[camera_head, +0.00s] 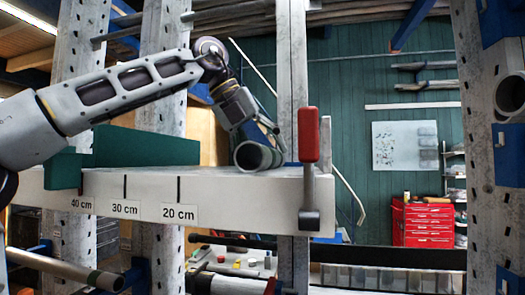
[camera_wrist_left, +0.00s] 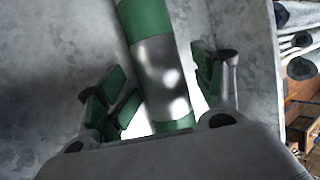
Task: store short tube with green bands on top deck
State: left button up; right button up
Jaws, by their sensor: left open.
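A short tube with green bands (camera_wrist_left: 160,72) runs between the fingers of my left gripper (camera_wrist_left: 165,92) in the left wrist view. Its middle is bare metal with a green band on either side. My left gripper is open around the tube, with gaps visible beside it. In the head view my left gripper (camera_head: 263,132) points down at a grey tube end (camera_head: 254,157), which lies on a pale beam (camera_head: 240,190) and faces me. The gripper hides most of that tube there. Whether the pale beam is the top deck I cannot tell. My right gripper is not in view.
A red-handled lever (camera_head: 308,135) stands at the beam's right end, close to the tube. A dark green block (camera_head: 145,147) is on its left part. Upright perforated posts (camera_head: 291,80) stand behind and at the right. Another tube (camera_head: 70,268) lies lower left.

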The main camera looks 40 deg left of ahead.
pick_arm(q)
jog(key=shift+s+a+r, duration=0.1)
jog(key=v, duration=1.1)
jog(key=shift+s+r, duration=0.15)
jog(key=shift+r, duration=0.2)
dwell(1.0)
dwell(0.4)
